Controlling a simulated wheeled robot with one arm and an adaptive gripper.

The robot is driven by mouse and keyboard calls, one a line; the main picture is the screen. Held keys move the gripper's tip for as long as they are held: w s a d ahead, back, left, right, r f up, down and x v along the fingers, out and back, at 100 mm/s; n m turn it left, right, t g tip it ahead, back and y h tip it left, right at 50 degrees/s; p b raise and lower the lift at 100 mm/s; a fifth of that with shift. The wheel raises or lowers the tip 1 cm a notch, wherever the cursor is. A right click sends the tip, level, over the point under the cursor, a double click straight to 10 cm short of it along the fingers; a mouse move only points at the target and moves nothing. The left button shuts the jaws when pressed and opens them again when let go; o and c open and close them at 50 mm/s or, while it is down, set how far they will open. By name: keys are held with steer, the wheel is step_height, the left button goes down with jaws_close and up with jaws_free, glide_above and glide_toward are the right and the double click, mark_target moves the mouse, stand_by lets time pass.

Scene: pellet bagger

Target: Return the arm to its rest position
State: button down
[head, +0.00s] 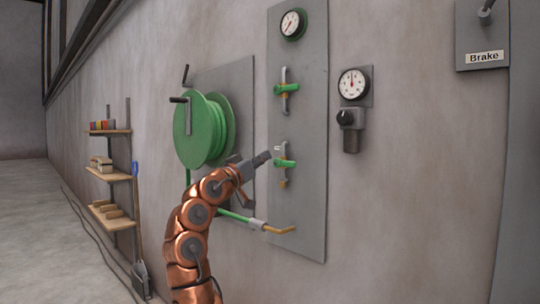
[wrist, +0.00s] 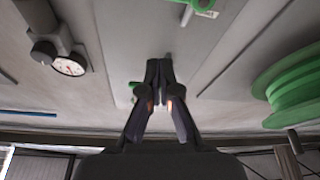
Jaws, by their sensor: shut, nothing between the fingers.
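My gripper (head: 266,156) is at the end of my copper-coloured arm, raised in front of the grey wall panel (head: 310,100). Its fingers are shut with nothing between them, also in the wrist view (wrist: 159,64). In the head view the fingertips are just left of the lower green valve handle (head: 285,163). I cannot tell from that view whether they touch it. In the wrist view a green handle (wrist: 200,6) with a white tag lies beyond the fingertips, near the top edge.
A green hose reel (head: 203,130) with a crank is on the wall behind my arm; it also shows in the wrist view (wrist: 295,88). A gauge with a black knob (head: 347,117) is right of the panel. Shelves (head: 108,174) stand at left. Floor at far left looks open.

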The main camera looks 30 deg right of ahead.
steer(key=shift+s+a+f, duration=0.1)
steer(key=shift+a+f, duration=0.05)
steer(key=shift+a, duration=0.2)
